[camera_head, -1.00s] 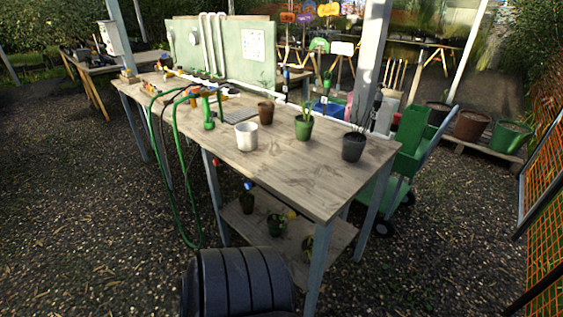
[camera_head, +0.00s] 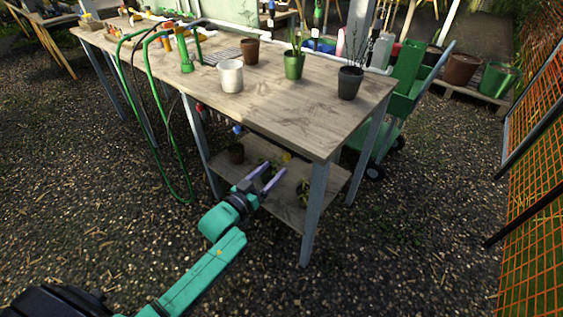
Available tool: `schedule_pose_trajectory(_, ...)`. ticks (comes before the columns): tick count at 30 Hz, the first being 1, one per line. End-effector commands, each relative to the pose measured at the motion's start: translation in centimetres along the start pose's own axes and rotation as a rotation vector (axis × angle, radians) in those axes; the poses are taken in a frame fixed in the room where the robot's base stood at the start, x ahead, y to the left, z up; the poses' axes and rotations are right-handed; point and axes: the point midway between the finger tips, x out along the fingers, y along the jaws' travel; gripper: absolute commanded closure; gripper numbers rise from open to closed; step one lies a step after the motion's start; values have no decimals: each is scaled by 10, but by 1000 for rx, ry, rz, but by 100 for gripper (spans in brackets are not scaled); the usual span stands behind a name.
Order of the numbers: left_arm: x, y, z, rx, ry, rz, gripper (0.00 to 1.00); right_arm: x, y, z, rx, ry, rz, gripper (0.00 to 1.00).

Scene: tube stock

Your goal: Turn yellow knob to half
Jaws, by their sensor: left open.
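A small yellow thing (camera_head: 285,158), probably the yellow knob, shows below the table's front edge, above the lower shelf. A blue knob (camera_head: 238,129) and a red one (camera_head: 200,107) show farther left under the same edge. My left gripper (camera_head: 276,167) is open and empty, its two purple fingers pointing toward the yellow thing. In the picture the fingertips lie just below it; whether they touch cannot be told. My right gripper is not in view.
The wooden table (camera_head: 300,117) carries a white pot (camera_head: 230,77), a brown pot (camera_head: 250,50), a green pot (camera_head: 293,66) and a dark pot (camera_head: 350,83). Potted plants stand on the lower shelf (camera_head: 285,208). A green hose (camera_head: 168,170) hangs at left. The gravel in front is clear.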

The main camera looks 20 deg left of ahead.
Motion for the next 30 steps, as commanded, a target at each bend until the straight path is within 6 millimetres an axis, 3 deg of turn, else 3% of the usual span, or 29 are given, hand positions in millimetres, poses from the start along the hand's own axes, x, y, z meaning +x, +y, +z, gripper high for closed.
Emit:
schedule_pose_trajectory(3,30,0,-1,0,3,0,34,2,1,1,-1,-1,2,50)
schedule_pose_trajectory(6,46,-1,1,0,1,-1,34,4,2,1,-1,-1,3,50)
schedule_pose_trajectory(16,56,0,1,0,-2,-1,34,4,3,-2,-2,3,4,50)
schedule_pose_trajectory(17,56,0,1,0,-2,-1,37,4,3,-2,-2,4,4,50)
schedule_pose_trajectory(21,56,0,1,0,-2,-1,91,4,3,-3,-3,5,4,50)
schedule_pose_trajectory(22,56,0,1,0,-2,-1,100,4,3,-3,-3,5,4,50)
schedule_pose_trajectory(30,56,0,1,12,-1,-1,100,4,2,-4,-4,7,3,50)
